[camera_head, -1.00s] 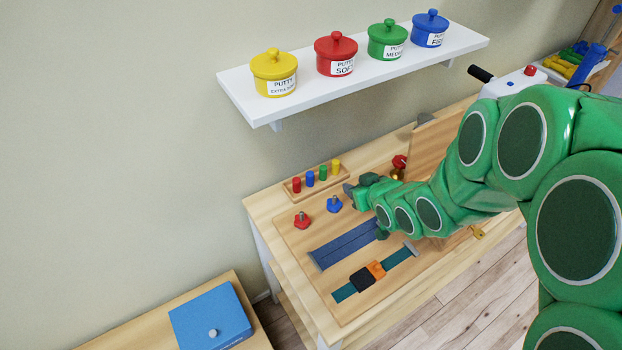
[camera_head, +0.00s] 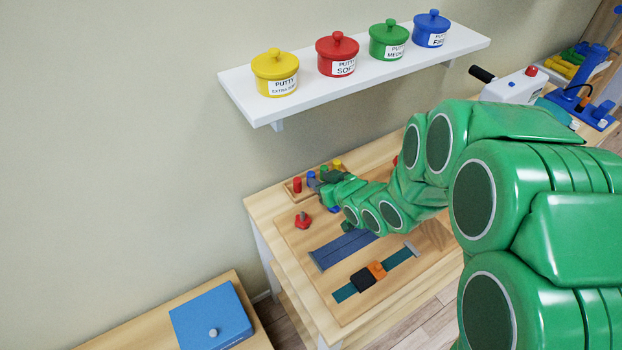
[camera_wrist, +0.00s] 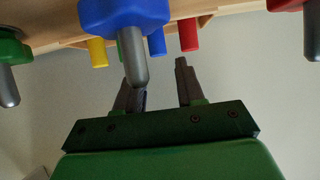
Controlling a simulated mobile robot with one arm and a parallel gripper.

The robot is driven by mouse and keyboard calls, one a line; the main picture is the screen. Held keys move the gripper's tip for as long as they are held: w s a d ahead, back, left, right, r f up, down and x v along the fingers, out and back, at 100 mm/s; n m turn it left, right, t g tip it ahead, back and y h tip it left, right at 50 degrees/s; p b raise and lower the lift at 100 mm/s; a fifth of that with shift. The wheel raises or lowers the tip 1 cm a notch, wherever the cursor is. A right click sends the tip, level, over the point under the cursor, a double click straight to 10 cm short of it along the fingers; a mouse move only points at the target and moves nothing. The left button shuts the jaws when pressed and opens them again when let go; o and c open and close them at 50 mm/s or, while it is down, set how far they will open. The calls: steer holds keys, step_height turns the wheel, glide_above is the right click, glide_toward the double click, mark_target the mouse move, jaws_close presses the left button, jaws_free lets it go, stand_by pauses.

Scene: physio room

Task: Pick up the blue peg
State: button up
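The blue peg (camera_head: 311,175) stands in a small wooden rack (camera_head: 288,193) at the back of the table, between the red peg (camera_head: 297,185) and the green peg (camera_head: 324,168). My gripper (camera_head: 318,184) is at the rack's front side, close to the blue peg. In the wrist view my gripper (camera_wrist: 154,72) is open and empty, its two fingers apart. The blue peg (camera_wrist: 157,43) shows there beyond the fingertips, roughly in line with the gap. Whether a finger touches it I cannot tell.
A blue knob with a metal bolt (camera_wrist: 130,18) is close to the left finger in the wrist view. A red knob (camera_head: 303,221) stands left of my arm. The yellow peg (camera_head: 337,163) is at the rack's right end. A shelf with putty pots (camera_head: 250,105) hangs above.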

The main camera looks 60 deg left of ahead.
mark_target(312, 174)
steer(key=shift+x, duration=2.35)
steer(key=shift+w+r, duration=0.1)
steer(key=shift+w, duration=0.05)
jaws_close()
